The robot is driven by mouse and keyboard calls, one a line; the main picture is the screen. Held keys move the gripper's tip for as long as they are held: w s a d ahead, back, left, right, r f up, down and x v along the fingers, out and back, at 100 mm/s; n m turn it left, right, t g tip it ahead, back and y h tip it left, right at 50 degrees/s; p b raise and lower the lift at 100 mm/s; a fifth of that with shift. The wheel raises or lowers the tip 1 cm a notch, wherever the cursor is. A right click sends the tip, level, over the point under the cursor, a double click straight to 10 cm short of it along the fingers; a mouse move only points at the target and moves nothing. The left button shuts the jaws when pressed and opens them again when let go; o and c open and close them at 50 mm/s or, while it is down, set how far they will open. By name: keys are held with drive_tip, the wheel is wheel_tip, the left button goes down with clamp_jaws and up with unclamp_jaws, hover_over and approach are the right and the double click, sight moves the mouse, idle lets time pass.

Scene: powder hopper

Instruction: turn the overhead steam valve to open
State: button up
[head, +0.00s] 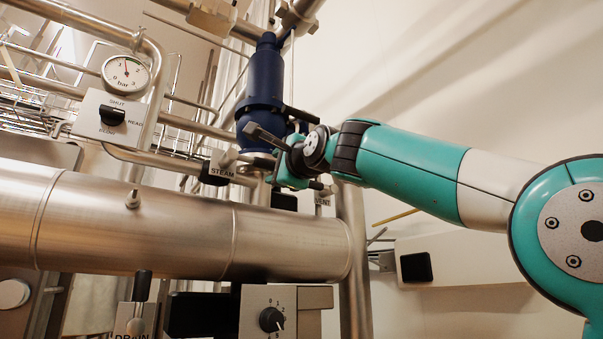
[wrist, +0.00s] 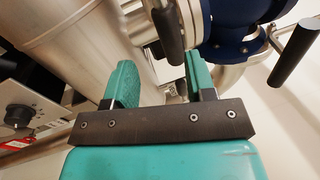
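The overhead steam valve's label reads STEAM (head: 221,171); it sits beside a dark block above the large steel pipe, left of my gripper. My gripper (head: 284,174) is near the base of the blue valve body (head: 264,85). In the wrist view my gripper (wrist: 158,78) has its two teal fingers spread wide with nothing clamped between them. A black handle (wrist: 168,32) on a metal fitting lies just beyond the fingertips, in line with the gap. I cannot tell whether this is the steam handle. My wrist partly hides the fittings there in the head view.
The large steel pipe (head: 180,228) runs close below my gripper. A VENT label (head: 322,201) is just right of it. A pressure gauge (head: 126,74) and a black selector knob (head: 112,115) are at left. In the wrist view another black handle (wrist: 296,52) stands at right.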

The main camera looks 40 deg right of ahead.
drive_tip(key=b+v, duration=0.4)
drive_tip(key=v, duration=0.6)
drive_tip(key=shift+s, duration=0.3)
